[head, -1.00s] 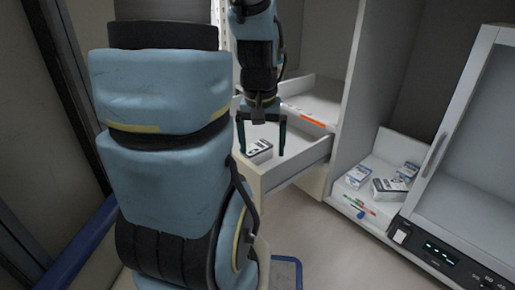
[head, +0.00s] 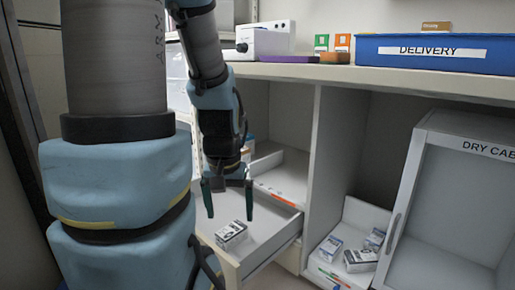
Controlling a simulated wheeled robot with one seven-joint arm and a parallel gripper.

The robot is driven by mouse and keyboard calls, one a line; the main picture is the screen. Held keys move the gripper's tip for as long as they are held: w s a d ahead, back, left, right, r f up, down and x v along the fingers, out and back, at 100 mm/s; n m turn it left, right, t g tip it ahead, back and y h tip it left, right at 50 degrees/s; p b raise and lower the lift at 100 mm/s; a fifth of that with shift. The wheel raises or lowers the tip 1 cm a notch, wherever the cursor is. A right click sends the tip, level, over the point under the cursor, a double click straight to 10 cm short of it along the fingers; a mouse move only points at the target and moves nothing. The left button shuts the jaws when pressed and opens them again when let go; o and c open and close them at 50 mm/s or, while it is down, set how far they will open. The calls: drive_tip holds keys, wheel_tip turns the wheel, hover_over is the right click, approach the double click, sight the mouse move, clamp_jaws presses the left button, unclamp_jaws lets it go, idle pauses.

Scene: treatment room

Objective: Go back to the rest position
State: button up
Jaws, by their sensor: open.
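My gripper (head: 229,200) points down, open and empty, above the front part of an open drawer (head: 262,250). A small white and dark box (head: 231,235) lies in the drawer, just below my fingertips and apart from them as far as I can see. My arm reaches down from the upper left and hides part of the shelving behind it.
A counter (head: 400,80) above bears a blue DELIVERY bin (head: 435,54) and a white device (head: 264,38). Several small boxes (head: 360,260) lie in a lower compartment right of the drawer. A dry cabinet (head: 450,190) stands at the right.

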wheel_tip(320, 180, up, 37)
drive_tip(key=p, duration=3.4)
drive_tip(key=shift+f, duration=0.25)
drive_tip(key=shift+c, duration=0.2)
